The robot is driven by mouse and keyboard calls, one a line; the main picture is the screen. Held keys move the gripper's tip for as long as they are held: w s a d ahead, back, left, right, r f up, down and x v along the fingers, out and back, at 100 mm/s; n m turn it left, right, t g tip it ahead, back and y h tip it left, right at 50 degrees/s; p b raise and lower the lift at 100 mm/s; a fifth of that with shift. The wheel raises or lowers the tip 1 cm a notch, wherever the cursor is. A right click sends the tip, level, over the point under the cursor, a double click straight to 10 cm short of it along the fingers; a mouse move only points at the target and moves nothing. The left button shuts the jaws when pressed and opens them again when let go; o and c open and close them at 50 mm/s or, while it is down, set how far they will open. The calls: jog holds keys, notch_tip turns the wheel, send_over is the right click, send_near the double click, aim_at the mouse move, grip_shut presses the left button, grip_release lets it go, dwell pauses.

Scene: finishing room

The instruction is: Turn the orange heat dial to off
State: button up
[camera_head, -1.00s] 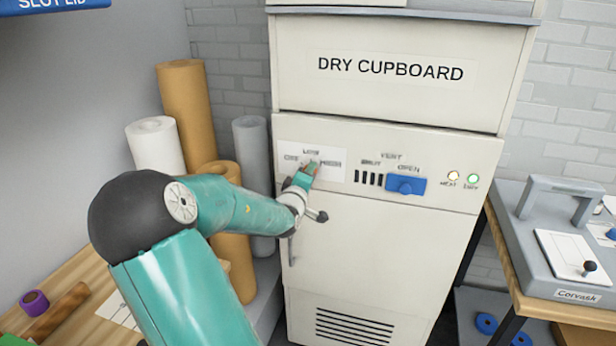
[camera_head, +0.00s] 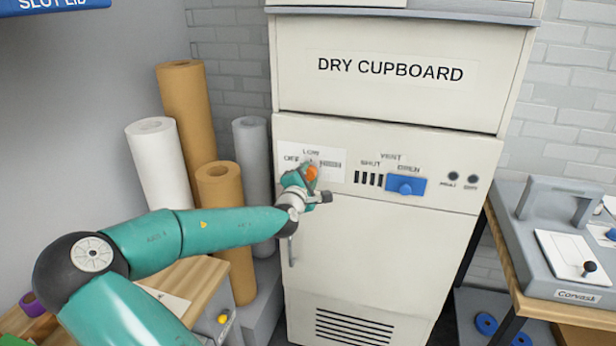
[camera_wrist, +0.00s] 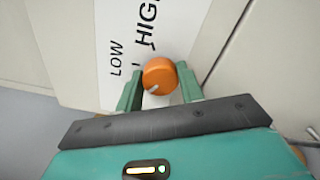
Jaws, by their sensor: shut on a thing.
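The orange heat dial (camera_head: 312,173) is on the white label of the dry cupboard (camera_head: 390,245), with OFF at its left, LOW above and HIGH at its right. My gripper (camera_head: 304,176) is at the dial and partly covers it and the label. In the wrist view the dial (camera_wrist: 159,73) sits between the two green fingers of my gripper (camera_wrist: 159,84), which is shut on it. Its white pointer mark slants to the lower left there, between LOW and the side where OFF lies. OFF is hidden in that view.
A blue vent slider (camera_head: 405,186) is right of the dial, near OPEN. Two indicator lamps (camera_head: 462,177) farther right are dark. Paper rolls (camera_head: 160,165) stand left of the cupboard. A bench with a grey press (camera_head: 560,240) is at the right.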

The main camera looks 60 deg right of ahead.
jog(key=shift+n, duration=0.3)
jog(key=o, duration=1)
jog(key=shift+a, duration=0.1)
jog(key=a, duration=0.4)
jog(key=s+a, duration=0.1)
jog(key=a, duration=0.4)
jog(key=s+a, duration=0.1)
jog(key=a, duration=0.3)
jog(key=shift+s+a, duration=0.15)
jog(key=shift+a, duration=0.1)
